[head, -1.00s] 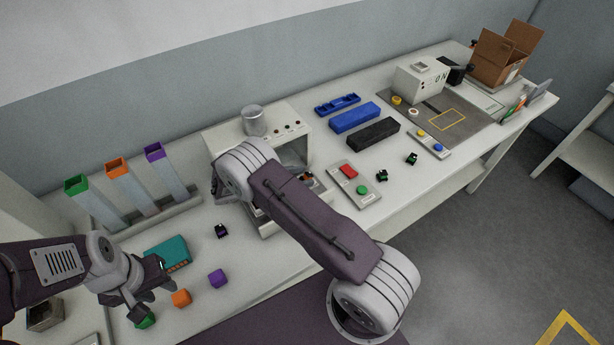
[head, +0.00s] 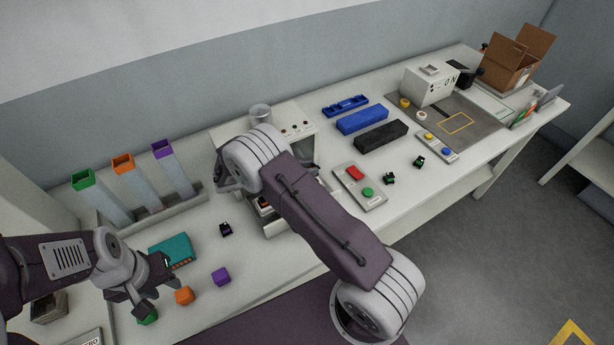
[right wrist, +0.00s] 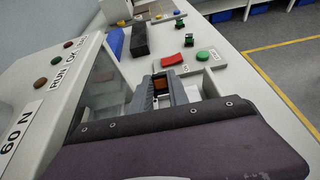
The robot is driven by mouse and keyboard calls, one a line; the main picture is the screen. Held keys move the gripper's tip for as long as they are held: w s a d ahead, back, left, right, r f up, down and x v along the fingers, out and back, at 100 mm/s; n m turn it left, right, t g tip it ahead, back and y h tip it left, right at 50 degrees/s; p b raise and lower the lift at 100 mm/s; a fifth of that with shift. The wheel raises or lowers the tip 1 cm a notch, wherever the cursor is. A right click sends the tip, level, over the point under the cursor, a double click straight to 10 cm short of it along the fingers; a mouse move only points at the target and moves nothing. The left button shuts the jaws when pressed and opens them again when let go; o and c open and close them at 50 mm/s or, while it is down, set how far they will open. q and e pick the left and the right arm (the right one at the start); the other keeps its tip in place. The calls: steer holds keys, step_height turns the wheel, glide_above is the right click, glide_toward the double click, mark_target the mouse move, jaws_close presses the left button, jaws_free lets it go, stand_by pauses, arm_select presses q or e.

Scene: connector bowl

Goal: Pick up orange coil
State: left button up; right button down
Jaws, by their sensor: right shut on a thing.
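In the right wrist view my right gripper (right wrist: 163,92) is shut on the orange coil (right wrist: 161,83), a small orange-brown piece with dark parts around it. Only a little of the coil shows between the two grey fingers. They are beside the glazed front of the white test machine (right wrist: 30,75). In the head view my right arm hides the right gripper. A small reddish-orange patch shows past the arm at the machine's opening, and I cannot tell what it is. My left gripper (head: 155,290) is open and empty over the front left of the table, close above the green cube (head: 149,317).
An orange cube (head: 184,295), a purple cube (head: 221,277) and a teal box (head: 171,250) lie near my left gripper. A panel (head: 360,187) with red and green buttons stands right of the machine (head: 297,128). Three coloured-top chutes stand at the back left.

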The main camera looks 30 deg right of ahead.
arm_select(q)
steer(key=shift+f+b, duration=0.5)
steer(key=shift+f, duration=0.1)
arm_select(e)
steer(key=s+d+r, duration=0.4)
steer(key=d+r, duration=0.2)
steer(key=d, duration=0.5)
steer(key=shift+r, duration=0.35)
